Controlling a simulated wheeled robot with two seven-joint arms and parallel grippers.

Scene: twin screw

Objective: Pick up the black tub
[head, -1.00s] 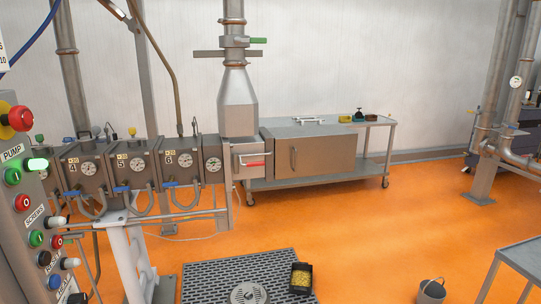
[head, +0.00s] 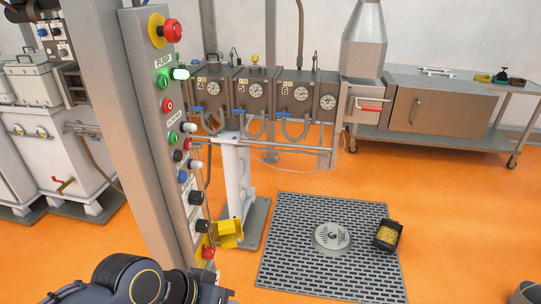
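The black tub (head: 384,246) sits at the right side of the dark slotted floor mat (head: 300,265), just right of a round drain cover (head: 332,238). It is open at the top and holds yellow pieces. Nothing is touching it from my side. A dark part of my own arm shows at the bottom left edge, well left of the tub. Neither gripper's fingers can be made out in the head view.
A control panel post (head: 160,150) with buttons stands close on the left. A machine with gauges (head: 255,95) runs behind the mat. A wheeled table (head: 440,148) stands at the back right. A bucket (head: 525,293) is at the lower right corner. Orange floor between is clear.

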